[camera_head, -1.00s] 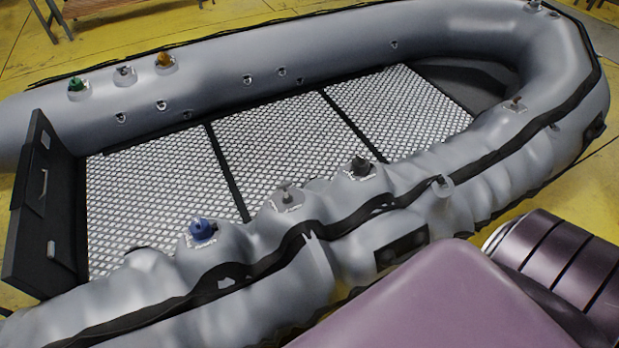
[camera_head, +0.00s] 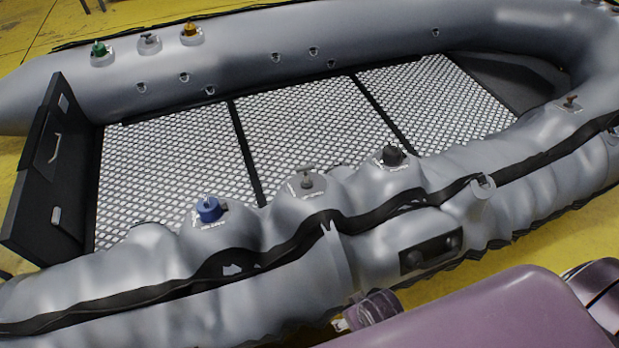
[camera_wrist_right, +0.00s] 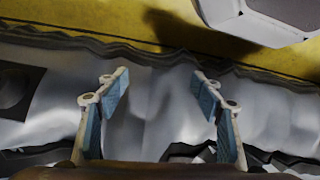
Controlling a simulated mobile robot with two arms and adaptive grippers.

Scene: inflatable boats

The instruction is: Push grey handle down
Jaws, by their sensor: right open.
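A valve with a grey T-shaped handle (camera_head: 306,179) stands upright on the near tube of the inflatable boat, between a blue valve (camera_head: 208,210) and a black valve (camera_head: 391,156) in the head view. A similar grey valve (camera_head: 149,42) is on the far tube. My right gripper (camera_wrist_right: 160,88) is open and empty over the grey tube in the right wrist view. No handle can be made out clearly between its fingers. My left gripper is not in view.
The grey boat (camera_head: 390,228) fills most of the head view, with a black transom board (camera_head: 40,190) at left and a patterned floor (camera_head: 300,130). Yellow ground (camera_head: 560,225) shows around the boat.

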